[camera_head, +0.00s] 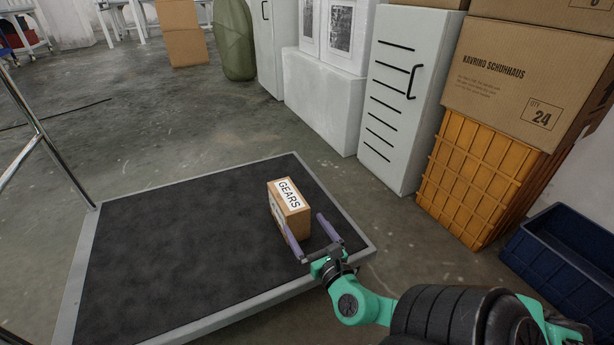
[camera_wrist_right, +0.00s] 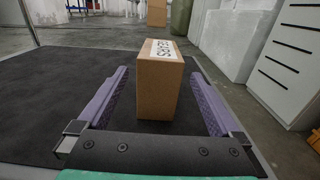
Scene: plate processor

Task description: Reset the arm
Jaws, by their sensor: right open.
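My right gripper (camera_head: 313,238) is open, low over the cart's right front corner. Its two purple fingers stand on either side of a small cardboard box labelled GEARS (camera_head: 290,206). In the right wrist view the box (camera_wrist_right: 160,84) stands upright between the spread fingers, with a visible gap on each side. The box rests on the dark mat of the flat cart (camera_head: 170,235). My left gripper is not in view.
A metal handle frame (camera_head: 38,130) rises at the cart's left. White cabinets (camera_head: 400,150), an orange crate (camera_head: 470,180) under cardboard boxes (camera_head: 525,75) and a blue bin (camera_head: 560,262) stand to the right. Most of the cart's mat is bare.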

